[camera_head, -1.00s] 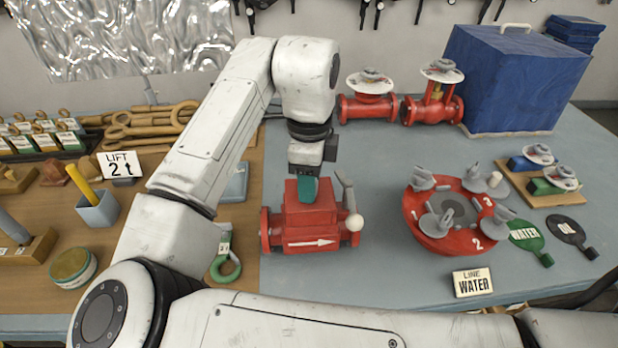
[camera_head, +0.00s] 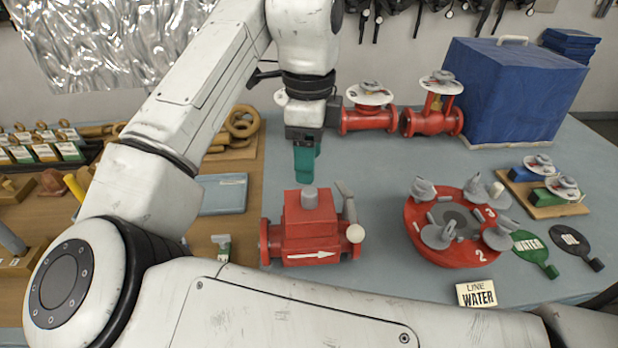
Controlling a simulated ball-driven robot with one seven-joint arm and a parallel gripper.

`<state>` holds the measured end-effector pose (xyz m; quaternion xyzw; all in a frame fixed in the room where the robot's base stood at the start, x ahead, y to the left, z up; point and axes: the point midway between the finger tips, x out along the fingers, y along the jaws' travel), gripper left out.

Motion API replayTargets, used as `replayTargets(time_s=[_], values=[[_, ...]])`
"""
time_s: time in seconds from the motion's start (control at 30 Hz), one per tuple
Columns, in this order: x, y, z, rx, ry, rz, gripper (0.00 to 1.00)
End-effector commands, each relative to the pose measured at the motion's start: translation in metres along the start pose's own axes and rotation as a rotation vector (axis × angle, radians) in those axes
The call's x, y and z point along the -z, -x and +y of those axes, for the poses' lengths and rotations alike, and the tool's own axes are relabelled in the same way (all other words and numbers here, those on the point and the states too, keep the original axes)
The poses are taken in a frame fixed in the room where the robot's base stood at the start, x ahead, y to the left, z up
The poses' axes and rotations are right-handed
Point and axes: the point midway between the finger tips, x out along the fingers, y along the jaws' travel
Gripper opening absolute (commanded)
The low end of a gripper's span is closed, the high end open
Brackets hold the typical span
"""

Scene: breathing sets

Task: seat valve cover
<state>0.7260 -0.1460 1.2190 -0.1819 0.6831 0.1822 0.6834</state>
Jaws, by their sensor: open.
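The red valve body (camera_head: 309,232) with a white arrow pointing right stands on the bench in the head view. A grey round knob or stem (camera_head: 309,197) sticks up from its top block, and a grey lever with a pale ball end (camera_head: 353,233) is at its right side. My gripper (camera_head: 305,175), with teal fingers, hangs just above the knob, apart from it. It is open, and I see nothing held in it. I cannot tell which part is the cover; the top block looks seated level on the body.
A red round flange (camera_head: 413,228) with several grey clamps stands to the right. Near it are a "WATER" line sign (camera_head: 477,293) and green and black tags. Red valves (camera_head: 367,118) and a blue box (camera_head: 513,85) are behind.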

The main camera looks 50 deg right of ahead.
Motion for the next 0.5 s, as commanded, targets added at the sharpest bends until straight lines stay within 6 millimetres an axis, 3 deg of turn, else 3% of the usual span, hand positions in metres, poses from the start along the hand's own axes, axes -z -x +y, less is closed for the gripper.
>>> replayTargets(time_s=[0.2, 0.5], values=[[0.0, 0.023, 0.0, -0.001, -0.002, -0.002, 0.6], [0.0, 0.027, 0.0, 0.0, -0.001, 0.001, 0.6]])
